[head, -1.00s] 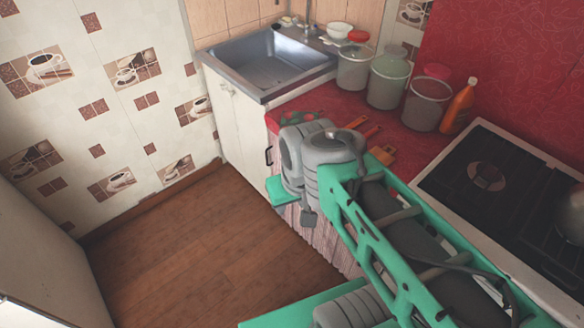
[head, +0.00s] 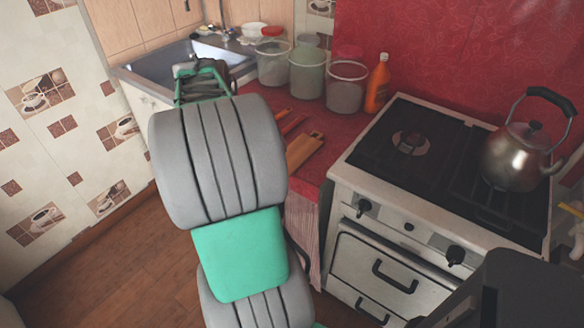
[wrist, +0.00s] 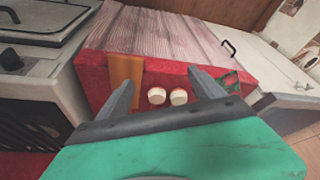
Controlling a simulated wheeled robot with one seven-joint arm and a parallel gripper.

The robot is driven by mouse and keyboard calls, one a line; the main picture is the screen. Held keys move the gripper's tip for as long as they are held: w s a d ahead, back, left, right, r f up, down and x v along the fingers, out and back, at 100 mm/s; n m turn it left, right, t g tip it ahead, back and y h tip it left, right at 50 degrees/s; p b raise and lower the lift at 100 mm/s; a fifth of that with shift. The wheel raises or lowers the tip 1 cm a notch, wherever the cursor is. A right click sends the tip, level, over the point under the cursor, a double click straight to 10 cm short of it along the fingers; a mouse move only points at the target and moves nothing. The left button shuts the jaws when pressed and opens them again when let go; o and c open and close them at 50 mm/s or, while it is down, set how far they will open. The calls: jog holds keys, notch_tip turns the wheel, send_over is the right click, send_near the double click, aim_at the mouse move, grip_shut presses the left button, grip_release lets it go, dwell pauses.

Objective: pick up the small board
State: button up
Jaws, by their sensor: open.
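An orange-brown wooden board (head: 305,148) lies on the red counter (head: 336,125) close to the stove's left side. Narrower orange-red flat pieces (head: 293,124) lie just behind it; I cannot tell which of these is the small board. In the wrist view a wooden board (wrist: 125,72) lies on the red counter, by the left finger. My gripper (wrist: 162,78) is open over the counter, with nothing seen held between its fingers. In the head view my arm hides part of the counter and I cannot make out the fingertips.
Two white round items (wrist: 167,97) show between the fingers, with a green patterned thing (wrist: 230,80) to the right. Lidded containers (head: 307,75) and an orange bottle (head: 377,84) stand behind the boards. The stove (head: 430,180) with a kettle (head: 520,155) is right; the sink (head: 160,68) is left.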

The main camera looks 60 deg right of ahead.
aim_at(296, 153)
jog(key=o, duration=0.4)
jog(key=s+d+f+m, duration=0.1)
jog(key=s+d, duration=0.2)
jog(key=d, duration=0.1)
jog(key=s+d+f+m+g+b, duration=0.1)
jog(key=s+d+f+m, duration=0.1)
jog(key=s+d, duration=0.1)
jog(key=s+d+f+m, duration=0.1)
jog(key=s+d+f, duration=0.1)
jog(key=d, duration=0.4)
jog(key=shift+s+f+m+h, duration=0.1)
jog(key=shift+s+m+h, duration=0.25)
jog(key=shift+s, duration=0.2)
jog(key=shift+o, duration=0.2)
jog(key=shift+g, duration=0.3)
jog(key=x, duration=0.7)
jog(key=shift+w, duration=0.35)
jog(key=shift+c, duration=0.2)
jog(key=c, duration=1.4)
